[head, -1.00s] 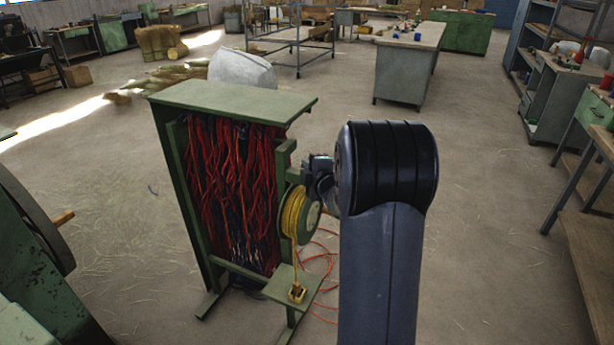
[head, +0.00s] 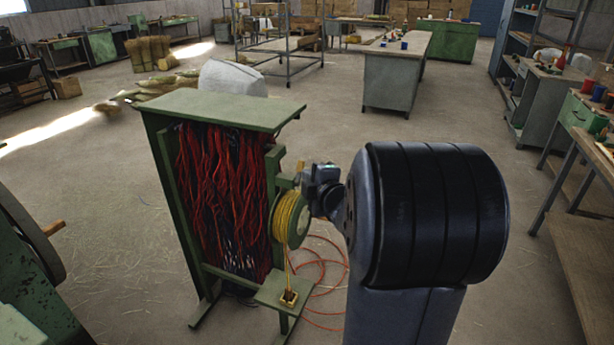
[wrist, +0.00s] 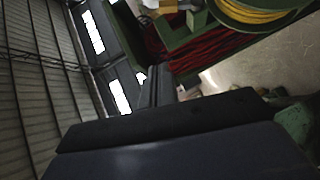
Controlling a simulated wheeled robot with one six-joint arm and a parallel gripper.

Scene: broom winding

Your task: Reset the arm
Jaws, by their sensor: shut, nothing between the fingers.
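My arm rises at the right of centre in the head view and its large dark joint hides what lies behind it. My gripper shows in the wrist view (wrist: 157,85) as dark fingers close together, with nothing seen between them. In the head view the wrist end of my arm is beside the green spool with yellow cord (head: 291,218), to its right; I cannot tell whether they touch. The spool is on a green stand (head: 215,112) hung with red and dark strands. The spool also shows at the top right of the wrist view (wrist: 255,12).
A small green shelf (head: 270,292) below the spool bears a small yellow-brown piece. Loose orange cord (head: 325,268) lies on the floor beside the stand. A grey workbench (head: 392,80) stands behind. Green machinery (head: 40,285) is at the left, a bench (head: 590,225) at the right.

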